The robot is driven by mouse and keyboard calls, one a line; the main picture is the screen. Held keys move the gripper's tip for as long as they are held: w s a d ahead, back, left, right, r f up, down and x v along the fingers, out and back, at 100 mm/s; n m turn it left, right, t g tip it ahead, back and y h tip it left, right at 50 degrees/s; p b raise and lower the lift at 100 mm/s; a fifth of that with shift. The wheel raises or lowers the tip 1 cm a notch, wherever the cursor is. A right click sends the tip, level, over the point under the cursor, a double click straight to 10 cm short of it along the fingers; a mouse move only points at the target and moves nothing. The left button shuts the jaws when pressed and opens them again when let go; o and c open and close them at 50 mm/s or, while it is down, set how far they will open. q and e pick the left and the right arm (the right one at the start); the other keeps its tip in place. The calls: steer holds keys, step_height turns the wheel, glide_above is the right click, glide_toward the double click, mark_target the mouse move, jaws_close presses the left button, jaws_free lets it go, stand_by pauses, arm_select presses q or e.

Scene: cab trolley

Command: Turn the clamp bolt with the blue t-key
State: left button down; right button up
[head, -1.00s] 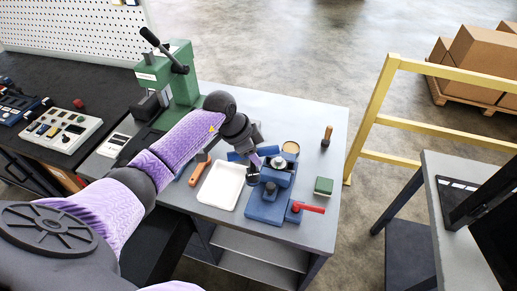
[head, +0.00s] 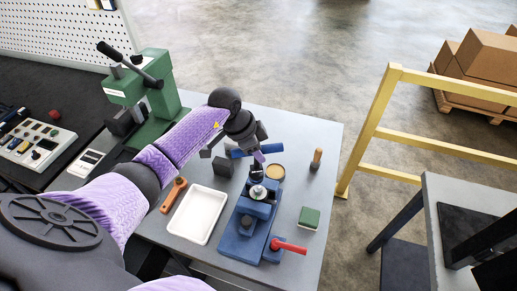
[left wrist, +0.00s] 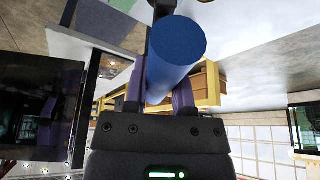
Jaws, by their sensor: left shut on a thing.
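The blue t-key (head: 240,153) is held by its crossbar in my left gripper (head: 259,157), which is shut on it. The left wrist view shows the round end of the blue bar (left wrist: 180,45) between the fingers. The key's dark lower end (head: 257,173) points down over the clamp bolt (head: 258,192), a pale round-flanged piece on the blue clamp (head: 235,238). They look lined up and very close; I cannot tell whether they touch. My right gripper is not in view.
A white tray (head: 186,233) and an orange-handled tool (head: 174,194) lie left of the clamp. A red handle (head: 290,247) sticks out right. A green block (head: 309,218), tan round piece (head: 276,172) and wooden-handled tool (head: 316,158) stand nearby. A green press (head: 150,95) is behind left.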

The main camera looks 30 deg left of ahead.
mark_target(259, 171)
arm_select(q)
step_height(259, 171, down, 5)
steer(key=b, duration=0.4)
steer(key=n+p, duration=0.2)
steer(key=r+n+t+y+p, duration=0.1)
steer(key=n+p, duration=0.1)
steer(key=p, duration=0.1)
steer(key=shift+p, duration=0.3)
steer(key=shift+f+n+y, duration=0.15)
steer(key=shift+n+y, duration=0.15)
steer(key=shift+n, duration=0.2)
steer(key=shift+f, duration=0.25)
steer(key=shift+w, duration=0.15)
steer(key=shift+w+d, duration=0.1)
steer(key=shift+w, duration=0.05)
steer(key=shift+p, duration=0.35)
steer(key=shift+s+p, duration=0.2)
steer(key=shift+p, duration=0.1)
